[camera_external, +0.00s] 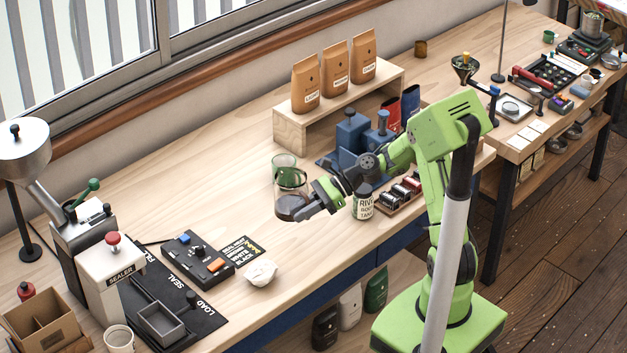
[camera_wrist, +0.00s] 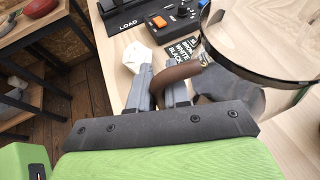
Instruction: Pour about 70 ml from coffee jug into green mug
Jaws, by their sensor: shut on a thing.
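The coffee jug (camera_external: 289,207) is clear glass with a dark rim and dark coffee low inside. It looks about upright, near the middle of the bench. My gripper (camera_external: 312,208) is shut on its handle from the right. In the wrist view, the brown handle (camera_wrist: 181,72) lies between the fingers (camera_wrist: 160,90), and the jug's rim (camera_wrist: 252,70) fills the upper right. The green mug (camera_external: 284,160) is directly behind the jug in the external view, its lower part hidden by the jug. I cannot tell the gap between them. The mug is not seen in the wrist view.
A wooden riser (camera_external: 296,128) with several coffee bags stands behind, beside blue equipment (camera_external: 352,132). A labelled tin (camera_external: 363,204) stands close to my wrist. A crumpled white item (camera_external: 261,273) and a button box (camera_external: 197,258) lie in front left. Bench left of the jug is clear.

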